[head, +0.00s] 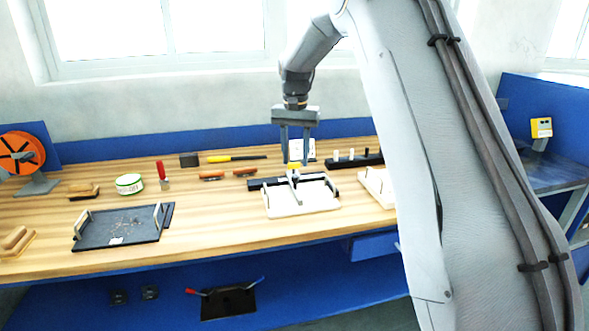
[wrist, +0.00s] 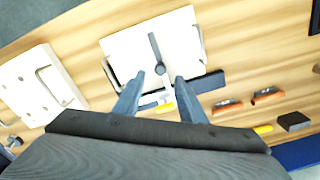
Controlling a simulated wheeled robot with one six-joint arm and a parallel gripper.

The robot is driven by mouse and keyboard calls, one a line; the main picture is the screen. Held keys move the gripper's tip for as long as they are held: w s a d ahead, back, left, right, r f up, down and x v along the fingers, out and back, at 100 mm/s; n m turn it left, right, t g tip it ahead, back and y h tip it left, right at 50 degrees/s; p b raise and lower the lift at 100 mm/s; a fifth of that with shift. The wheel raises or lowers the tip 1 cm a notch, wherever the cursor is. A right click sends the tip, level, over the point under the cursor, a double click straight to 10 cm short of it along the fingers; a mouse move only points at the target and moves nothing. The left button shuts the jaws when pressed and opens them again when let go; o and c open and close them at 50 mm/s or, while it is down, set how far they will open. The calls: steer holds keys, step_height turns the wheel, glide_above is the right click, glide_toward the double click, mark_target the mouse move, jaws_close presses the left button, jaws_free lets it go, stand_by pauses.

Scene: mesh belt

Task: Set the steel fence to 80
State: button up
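A white board fixture (head: 308,206) stands on the bench, with a dark bar (head: 265,183) along its back edge. A pale grey metal piece, which looks like the steel fence (head: 292,178), runs across it, with a yellow part (head: 294,165) at its far end. The wrist view shows the board (wrist: 125,47), the metal piece (wrist: 165,83), a dark slim part on the board (wrist: 156,52) and the yellow part (wrist: 167,106). My gripper (head: 295,162) is open above the fence's far end; its fingers (wrist: 159,77) are apart with nothing gripped. No scale reading is legible.
A second pale fixture (head: 376,186) stands close on the right, partly behind my arm. A dark tray (head: 120,227) lies at left. Wooden-handled tools (head: 212,175), a black rack (head: 355,161) and a white-green tin (head: 129,184) stand nearby. Bare wood lies between the tray and the board.

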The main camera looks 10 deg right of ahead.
mark_target(295, 176)
step_height(295, 176, down, 6)
steer(key=shift+r+p, duration=0.15)
steer(key=shift+p, duration=0.5)
steer(key=shift+c, duration=0.3)
jaws_close()
